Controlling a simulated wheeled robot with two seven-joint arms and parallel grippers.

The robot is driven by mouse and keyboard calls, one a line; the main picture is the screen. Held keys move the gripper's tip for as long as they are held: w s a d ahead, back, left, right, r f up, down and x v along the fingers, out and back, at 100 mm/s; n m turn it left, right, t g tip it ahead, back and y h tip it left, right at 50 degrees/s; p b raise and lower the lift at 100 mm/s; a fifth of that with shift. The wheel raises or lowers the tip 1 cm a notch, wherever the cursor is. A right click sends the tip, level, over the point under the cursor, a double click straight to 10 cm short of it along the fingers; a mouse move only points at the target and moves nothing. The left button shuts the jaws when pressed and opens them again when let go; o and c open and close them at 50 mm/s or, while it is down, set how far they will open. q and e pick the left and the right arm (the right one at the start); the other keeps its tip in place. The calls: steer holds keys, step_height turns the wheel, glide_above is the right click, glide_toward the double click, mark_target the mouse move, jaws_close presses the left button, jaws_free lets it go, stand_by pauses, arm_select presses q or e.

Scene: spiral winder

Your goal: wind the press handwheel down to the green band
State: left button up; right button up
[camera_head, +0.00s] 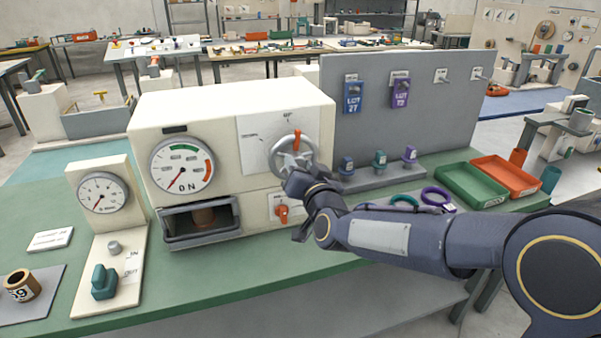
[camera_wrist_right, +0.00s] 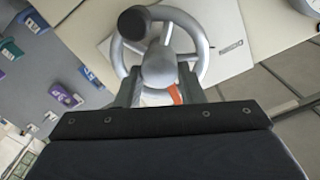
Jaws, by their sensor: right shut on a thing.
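The press (camera_head: 225,110) is a cream box on the green bench. Its silver handwheel (camera_head: 275,150) with an orange pointer is on the front face, at the right. My right gripper (camera_head: 290,178) is at the wheel's lower part. In the right wrist view the handwheel (camera_wrist_right: 204,48) has a black knob at upper left. There the right gripper (camera_wrist_right: 160,82) has its fingers on either side of the grey hub and is shut on it. The press dial (camera_head: 182,165) has green marks near the top and a red band at right; its needle points to the lower left. My left gripper is not in view.
An open drawer-like bay (camera_head: 202,218) and an orange knob (camera_head: 282,211) sit below the dial and wheel. A smaller gauge (camera_head: 103,193) stands at left. A grey panel (camera_head: 440,115) with tags, a green tray (camera_head: 470,186) and a red tray (camera_head: 504,176) are at right.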

steer(key=m+b, duration=0.7)
steer(key=shift+d+f, duration=0.15)
steer(key=shift+f, duration=0.15)
steer(key=m+b, duration=0.2)
steer(key=m, duration=0.1)
steer(key=shift+m, duration=0.4)
steer(key=m+b, duration=0.3)
steer(key=m, duration=0.1)
steer(key=shift+f+m, duration=0.1)
steer(key=shift+m, duration=0.2)
steer(key=m+b, duration=0.2)
steer(key=m, duration=0.2)
steer(key=shift+f+m, duration=0.1)
steer(key=shift+m, duration=0.2)
steer(key=m+b, duration=0.2)
steer(key=m, duration=0.2)
steer(key=shift+f+m, duration=0.1)
steer(key=shift+m, duration=0.2)
steer(key=m+b, duration=0.3)
steer(key=m, duration=0.2)
steer(key=shift+a, duration=0.2)
steer(key=shift+a+m+b, duration=0.1)
steer(key=shift+m+b, duration=0.9)
steer(key=shift+m, duration=1.3)
